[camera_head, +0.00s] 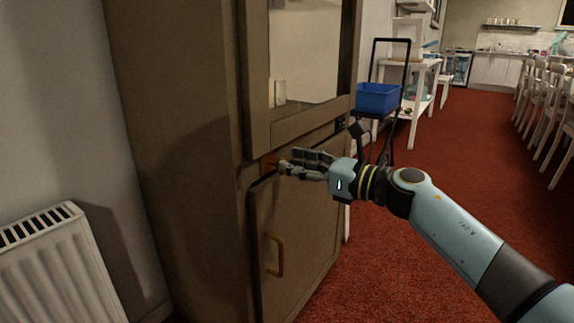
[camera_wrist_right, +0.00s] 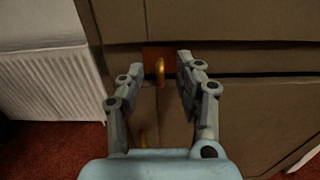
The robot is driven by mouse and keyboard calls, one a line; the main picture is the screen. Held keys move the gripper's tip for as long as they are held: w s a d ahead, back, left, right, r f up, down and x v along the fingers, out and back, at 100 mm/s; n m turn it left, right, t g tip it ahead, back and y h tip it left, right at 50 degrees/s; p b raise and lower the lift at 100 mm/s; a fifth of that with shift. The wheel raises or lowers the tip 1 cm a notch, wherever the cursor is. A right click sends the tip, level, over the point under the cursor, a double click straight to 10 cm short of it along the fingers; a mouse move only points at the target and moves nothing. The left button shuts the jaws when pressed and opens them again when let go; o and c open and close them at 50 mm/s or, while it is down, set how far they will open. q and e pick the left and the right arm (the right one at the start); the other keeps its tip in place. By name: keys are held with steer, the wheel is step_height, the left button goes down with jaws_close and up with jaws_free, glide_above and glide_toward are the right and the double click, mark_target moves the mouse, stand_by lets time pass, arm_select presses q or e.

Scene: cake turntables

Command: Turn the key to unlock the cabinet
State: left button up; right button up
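The brown wooden cabinet (camera_head: 190,150) stands in the middle left of the head view, with a glazed upper part and a lower door (camera_head: 300,230). The lower door has a brass handle (camera_head: 277,256). The key (camera_wrist_right: 160,70), orange-brass, sits in a reddish lock plate (camera_wrist_right: 150,57) in the right wrist view; the plate also shows in the head view (camera_head: 267,165). My right gripper (camera_head: 288,166) is in front of the lock. In the wrist view its two fingers (camera_wrist_right: 158,78) are apart on either side of the key, with gaps visible. My left gripper is out of view.
A white radiator (camera_head: 50,265) stands left of the cabinet. A dark trolley with a blue crate (camera_head: 378,98) and a white shelf table (camera_head: 425,80) stand behind, to the right. White chairs (camera_head: 545,100) line the far right. The red carpet (camera_head: 450,180) between is open.

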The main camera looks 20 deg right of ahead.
steer(key=shift+x, duration=1.25)
jaws_close()
